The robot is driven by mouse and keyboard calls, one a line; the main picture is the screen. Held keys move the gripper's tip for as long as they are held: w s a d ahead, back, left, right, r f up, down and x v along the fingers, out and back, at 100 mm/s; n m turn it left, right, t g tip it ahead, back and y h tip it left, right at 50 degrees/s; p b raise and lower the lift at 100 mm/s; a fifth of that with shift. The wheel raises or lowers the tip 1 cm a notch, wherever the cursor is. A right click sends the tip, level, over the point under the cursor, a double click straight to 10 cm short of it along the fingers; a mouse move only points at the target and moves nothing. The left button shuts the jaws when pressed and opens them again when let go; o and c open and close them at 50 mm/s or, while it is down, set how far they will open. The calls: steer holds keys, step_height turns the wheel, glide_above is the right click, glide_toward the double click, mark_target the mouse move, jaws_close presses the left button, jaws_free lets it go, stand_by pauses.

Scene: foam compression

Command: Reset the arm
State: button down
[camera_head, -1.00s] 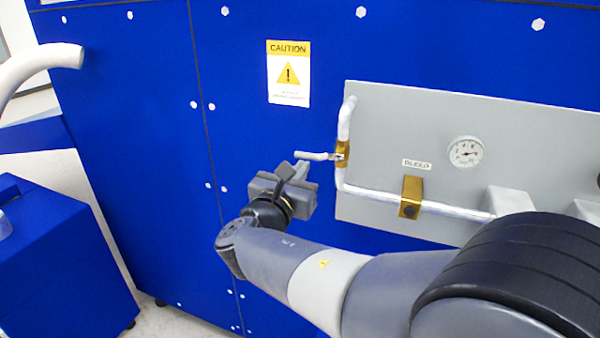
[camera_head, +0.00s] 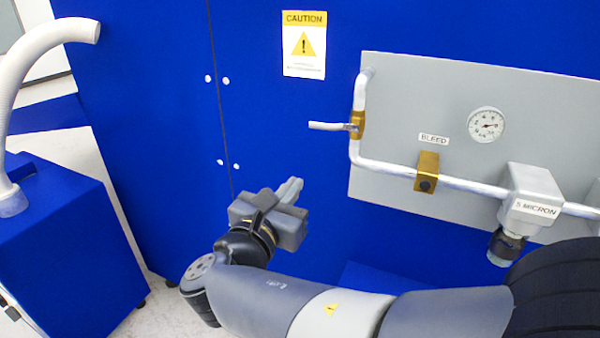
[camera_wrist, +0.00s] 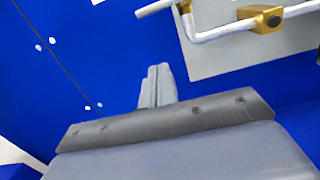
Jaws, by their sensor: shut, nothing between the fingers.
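My gripper (camera_head: 290,189) is in front of the blue machine wall, below and to the left of the small valve lever (camera_head: 332,126). Its fingers are together with nothing between them. The fingers also show pressed together in the wrist view (camera_wrist: 156,87). The lever sticks out level to the left from a brass valve (camera_head: 357,125) on the grey panel, and there is a clear gap between it and my fingers. In the wrist view the lever's end (camera_wrist: 155,8) shows at the top.
The grey panel (camera_head: 400,90) carries a pipe, a gauge (camera_head: 486,124), a brass block (camera_head: 427,171) and a white filter housing (camera_head: 531,196) marked 5 MICRON. A blue box (camera_head: 70,250) with a white hose (camera_head: 40,50) stands at left. Pale floor shows between box and wall.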

stand_by(0.4)
steer(key=w+d+r+p, duration=0.1)
steer(key=w+r+p, duration=0.1)
steer(key=w, duration=0.3)
steer(key=w+d+r+p, duration=0.2)
steer(key=w, duration=0.3)
steer(key=shift+d+r, duration=0.25)
steer(key=shift+d, duration=0.05)
steer(key=shift+f, duration=0.1)
